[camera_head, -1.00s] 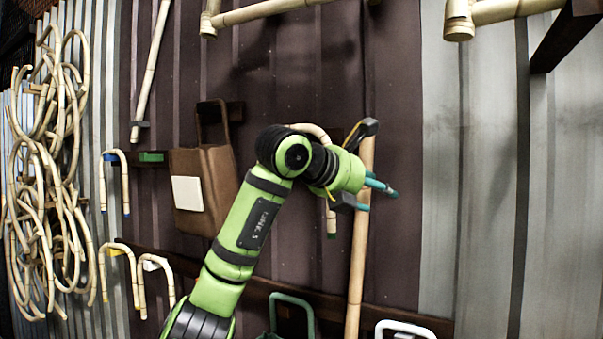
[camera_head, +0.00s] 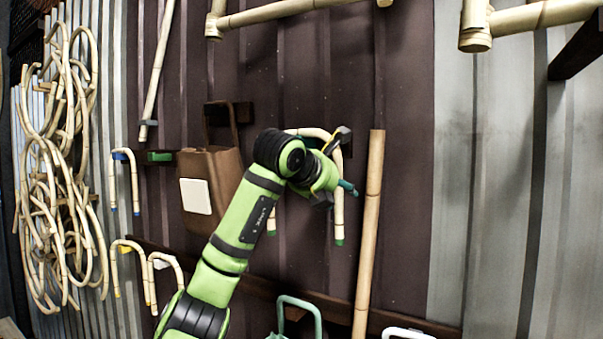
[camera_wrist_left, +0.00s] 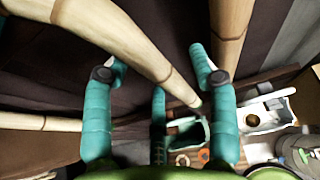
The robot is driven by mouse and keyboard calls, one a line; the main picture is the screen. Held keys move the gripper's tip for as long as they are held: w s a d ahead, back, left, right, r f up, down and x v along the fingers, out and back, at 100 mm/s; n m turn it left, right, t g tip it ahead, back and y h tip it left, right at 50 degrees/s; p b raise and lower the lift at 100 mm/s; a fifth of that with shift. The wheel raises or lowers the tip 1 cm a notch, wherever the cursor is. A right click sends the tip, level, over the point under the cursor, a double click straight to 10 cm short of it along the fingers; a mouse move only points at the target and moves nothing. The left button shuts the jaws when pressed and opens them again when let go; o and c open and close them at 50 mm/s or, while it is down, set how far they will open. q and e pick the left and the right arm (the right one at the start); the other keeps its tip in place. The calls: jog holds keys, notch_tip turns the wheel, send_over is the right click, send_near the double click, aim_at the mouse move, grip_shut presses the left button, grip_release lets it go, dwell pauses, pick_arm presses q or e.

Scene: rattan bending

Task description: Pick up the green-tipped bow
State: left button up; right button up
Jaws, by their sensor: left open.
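The green-tipped bow (camera_head: 339,215) is a bent pale rattan piece hanging on the dark wall. Its arch top and both green ends show in the head view; my left gripper hides part of it. My left gripper (camera_head: 345,189) is in front of the bow, its teal fingers pointing right across the right leg. In the left wrist view the left gripper (camera_wrist_left: 158,65) has its fingers spread wide, and a rattan length, apparently the bow (camera_wrist_left: 150,55), runs between them. I cannot tell if they touch. My right gripper is not in view.
A straight thick pole (camera_head: 369,230) stands just right of the bow. A brown bag (camera_head: 208,165) hangs to the left. Blue-tipped (camera_head: 134,185) and yellow-tipped (camera_head: 115,270) bows hang further left. A teal frame (camera_head: 313,312) is low below. The wall right of the pole is clear.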

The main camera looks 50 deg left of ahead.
pick_arm(q)
jog(key=shift+d, duration=0.1)
grip_shut()
jog(key=shift+r, duration=0.15)
